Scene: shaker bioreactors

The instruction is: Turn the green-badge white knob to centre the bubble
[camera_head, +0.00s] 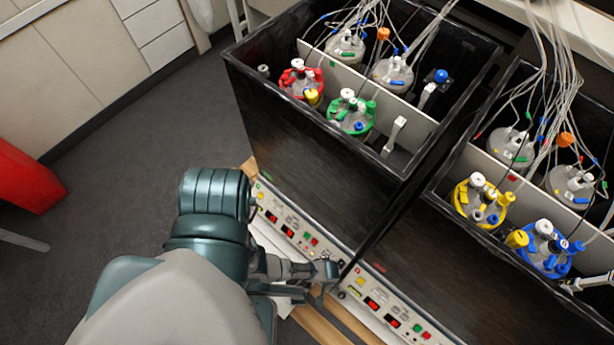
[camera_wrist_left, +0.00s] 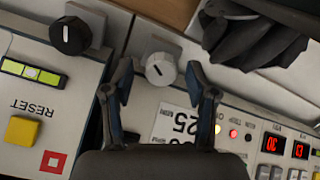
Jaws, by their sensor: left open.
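In the left wrist view a white knob (camera_wrist_left: 160,69) with a black line sits on a grey mount. My left gripper (camera_wrist_left: 158,80) is open, with one finger on each side of this knob and gaps visible on both sides. I cannot make out a green badge on it. A yellow-green bubble level (camera_wrist_left: 34,72) lies at the left, with a pale bubble near its middle. In the head view my left gripper (camera_head: 322,278) is by the front panels, at the gap between the two black units; the knob is hidden there. My right gripper is not in view.
A black knob (camera_wrist_left: 70,35) and a yellow button (camera_wrist_left: 22,131) are left of the gripper. A dark folded object (camera_wrist_left: 255,35) is at upper right. Two black shaker boxes (camera_head: 320,130) hold several vessels with tubing.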

